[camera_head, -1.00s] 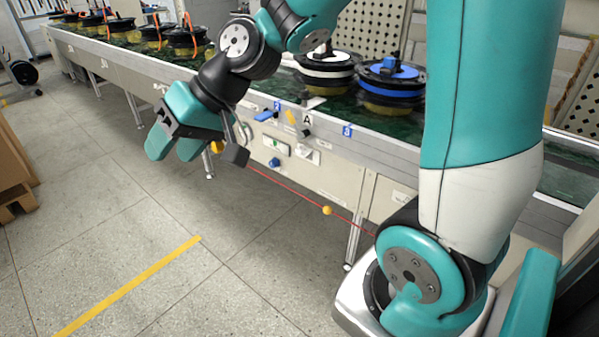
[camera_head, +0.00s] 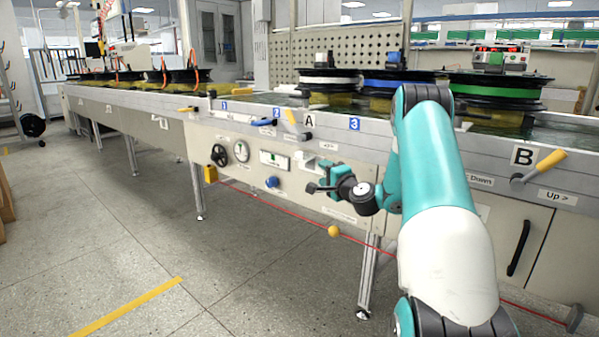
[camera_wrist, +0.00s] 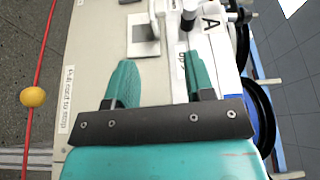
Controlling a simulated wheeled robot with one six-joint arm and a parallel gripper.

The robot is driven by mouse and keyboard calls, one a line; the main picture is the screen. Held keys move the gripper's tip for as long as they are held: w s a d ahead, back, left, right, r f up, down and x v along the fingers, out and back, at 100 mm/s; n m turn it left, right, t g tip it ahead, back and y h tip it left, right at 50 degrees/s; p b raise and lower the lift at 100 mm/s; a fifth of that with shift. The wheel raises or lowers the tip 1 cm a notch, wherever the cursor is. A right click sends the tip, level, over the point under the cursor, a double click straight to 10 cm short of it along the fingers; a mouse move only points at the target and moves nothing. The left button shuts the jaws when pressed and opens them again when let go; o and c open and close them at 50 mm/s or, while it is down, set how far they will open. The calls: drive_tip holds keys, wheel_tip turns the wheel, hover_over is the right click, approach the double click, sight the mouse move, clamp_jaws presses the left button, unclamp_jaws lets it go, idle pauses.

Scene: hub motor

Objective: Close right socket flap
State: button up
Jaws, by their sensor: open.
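The right socket (camera_head: 303,163) is a small white fitting on the conveyor's front panel, partly hidden behind my gripper (camera_head: 325,179) in the head view. In the wrist view the right socket (camera_wrist: 143,36) is a pale plate with a grey square, just beyond the fingertips. A narrow light part stands at its upper edge; I cannot tell surely whether it is the flap or how far open it is. My gripper (camera_wrist: 161,72) is open, its teal fingers apart with nothing between them, pointing at the panel. Contact with the socket is not visible.
A red pull cord (camera_head: 275,206) with a yellow ball (camera_head: 334,231) runs below the gripper. A black handwheel (camera_head: 220,155), a gauge (camera_head: 241,151) and a blue knob (camera_head: 272,182) are on the panel. Lever A (camera_head: 296,122) is above. Floor in front is clear.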

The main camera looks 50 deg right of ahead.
sight(302, 157)
drive_tip(key=b+x, duration=0.1)
drive_tip(key=x, duration=1.6)
drive_tip(key=shift+d+b, duration=0.15)
drive_tip(key=shift+b, duration=0.2)
drive_tip(key=shift+r, duration=0.1)
